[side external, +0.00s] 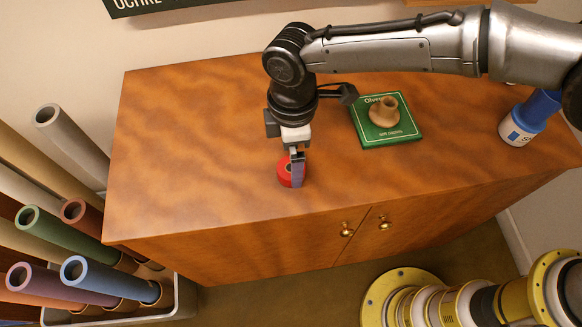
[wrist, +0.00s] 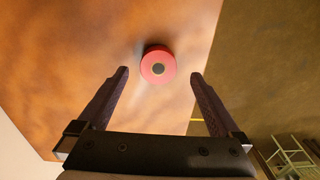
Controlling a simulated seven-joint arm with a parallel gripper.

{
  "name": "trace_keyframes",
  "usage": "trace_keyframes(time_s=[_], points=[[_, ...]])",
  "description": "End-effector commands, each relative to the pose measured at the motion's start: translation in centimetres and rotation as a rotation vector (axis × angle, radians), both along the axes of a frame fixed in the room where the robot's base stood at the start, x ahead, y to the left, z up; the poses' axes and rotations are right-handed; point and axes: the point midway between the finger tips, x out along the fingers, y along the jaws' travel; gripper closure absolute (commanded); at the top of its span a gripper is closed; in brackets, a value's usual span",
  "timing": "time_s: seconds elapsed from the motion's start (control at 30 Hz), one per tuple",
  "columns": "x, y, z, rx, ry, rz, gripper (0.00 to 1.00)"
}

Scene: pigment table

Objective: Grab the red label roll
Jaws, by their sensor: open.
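The red label roll (side external: 285,172) sits on the wooden cabinet top near its front edge. In the wrist view the red label roll (wrist: 158,65) shows its round face with a dark centre hole. My gripper (side external: 297,180) points down at the roll and partly covers it in the side view. In the wrist view my gripper (wrist: 160,75) is open, with one finger to each side and the roll just beyond the fingertips, between their lines. Nothing is held. I cannot tell the exact height of the fingertips above the wood.
A green book (side external: 386,135) with a small tan pot (side external: 384,111) on it lies to the right. A blue and white bottle (side external: 521,125) stands at the far right. Several coloured tubes (side external: 65,235) stand in a bin at the left. The cabinet's left top (side external: 180,140) is clear.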

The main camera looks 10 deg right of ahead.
Motion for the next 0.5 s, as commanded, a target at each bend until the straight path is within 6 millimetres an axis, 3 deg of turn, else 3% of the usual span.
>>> trace_keyframes(time_s=[0.2,0.5], points=[[0.2,0.3,-3.2,-0.003,0.002,0.0,0.0],[0.2,0.3,-4.2,-0.001,0.001,0.0,0.0]])
